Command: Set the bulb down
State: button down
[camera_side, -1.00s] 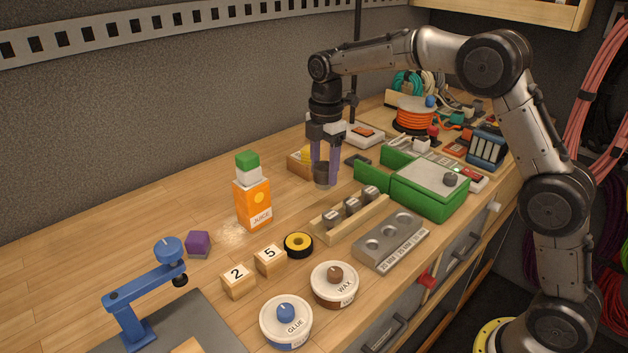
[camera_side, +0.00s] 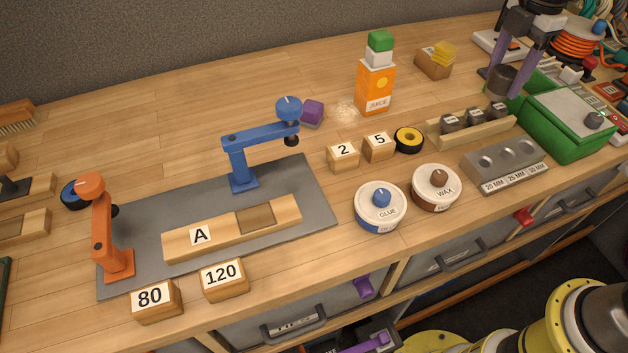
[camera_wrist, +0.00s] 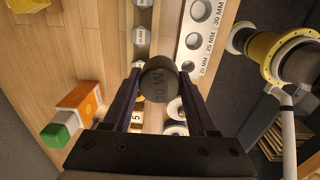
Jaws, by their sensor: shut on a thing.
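My gripper (camera_side: 503,74) is shut on a dark grey cylinder (camera_side: 500,84), held upright between its two purple fingers. In the wrist view, the cylinder (camera_wrist: 160,84) fills the space between the fingertips and its top shows a marking like "30", the rest hard to read. Nothing I can make out as a bulb shows. The cylinder is behind the wooden rack and left of the green box; whether its underside touches the bench I cannot tell.
A wooden rack (camera_side: 443,137) holds three grey cylinders. The juice carton (camera_side: 375,90) and a yellow-topped wooden block (camera_side: 434,66) stand left. Bare bench lies between.

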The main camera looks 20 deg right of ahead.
jog(key=shift+a+n, duration=0.25)
jog(key=shift+n, duration=0.15)
jog(key=s+a+n, duration=0.2)
jog(key=a+n, duration=0.2)
jog(key=a, duration=0.4)
jog(key=s+a+n, duration=0.3)
jog(key=a+n, duration=0.1)
jog(key=a, duration=0.4)
jog(key=s+a+n, duration=0.7)
jog(key=s+a, duration=0.6)
jog(key=a, duration=0.2)
jog(key=w+a+f, duration=0.2)
jog(key=a, duration=0.1)
jog(key=w+a+f, duration=0.2)
jog(key=a+f, duration=0.1)
jog(key=a, duration=0.1)
jog(key=w+a+f, duration=0.2)
jog(key=a+f, duration=0.1)
jog(key=shift+w+a, duration=0.25)
jog(key=shift+a, duration=0.1)
jog(key=shift+w+a+f, duration=0.3)
jog(key=shift+a+f, duration=0.15)
jog(key=shift+f, duration=0.2)
jog(key=shift+w+a+f, duration=0.1)
jog(key=shift+a+f, duration=0.1)
jog(key=shift+f, duration=1.55)
jog(key=shift+f, duration=0.15)
